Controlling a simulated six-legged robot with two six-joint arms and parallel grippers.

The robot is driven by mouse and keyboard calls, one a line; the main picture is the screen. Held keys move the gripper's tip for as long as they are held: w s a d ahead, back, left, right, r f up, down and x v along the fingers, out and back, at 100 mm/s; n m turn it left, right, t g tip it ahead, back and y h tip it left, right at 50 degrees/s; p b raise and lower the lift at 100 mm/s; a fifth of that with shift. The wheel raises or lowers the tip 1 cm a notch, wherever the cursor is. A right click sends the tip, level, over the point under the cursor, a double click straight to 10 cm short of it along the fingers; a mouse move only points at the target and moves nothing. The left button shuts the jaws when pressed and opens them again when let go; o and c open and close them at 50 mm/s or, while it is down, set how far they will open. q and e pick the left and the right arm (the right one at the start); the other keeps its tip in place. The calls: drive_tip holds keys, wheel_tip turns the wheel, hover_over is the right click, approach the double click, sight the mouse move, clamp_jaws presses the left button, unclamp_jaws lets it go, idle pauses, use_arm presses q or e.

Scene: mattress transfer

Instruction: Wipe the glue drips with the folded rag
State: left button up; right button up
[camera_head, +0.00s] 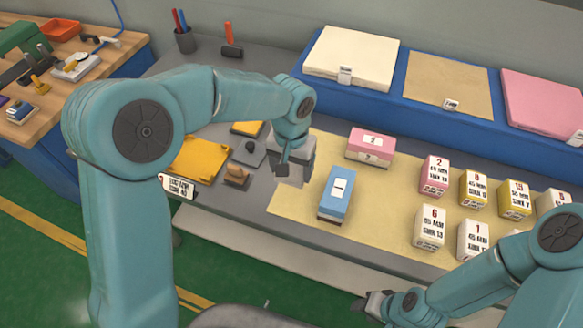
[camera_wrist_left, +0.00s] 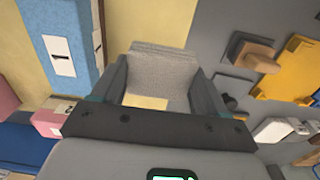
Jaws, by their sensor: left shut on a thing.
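My left gripper (camera_head: 290,172) points down at the left edge of the tan mat (camera_head: 300,204). It is shut on the folded rag (camera_wrist_left: 160,72), a grey textured pad that shows between the fingers in the left wrist view. I cannot tell whether the rag touches the surface under it. I cannot make out any glue drips; the gripper and rag hide part of the mat. My right gripper (camera_head: 378,305) is low in the head view, in front of the bench edge and away from the mat; its jaws are too unclear to read.
A blue block (camera_head: 341,190) and a pink block (camera_head: 370,146) stand right of my left gripper. Several labelled blocks stand farther right. A yellow tray (camera_head: 200,160) and a wooden-handled tool (camera_head: 237,176) lie left. Foam slabs (camera_head: 352,57) rest on the blue shelf behind.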

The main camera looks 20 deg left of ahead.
use_arm(q)
drive_tip(key=shift+r+p, duration=1.1)
drive_tip(key=shift+r, duration=0.45)
drive_tip(key=shift+f, duration=0.1)
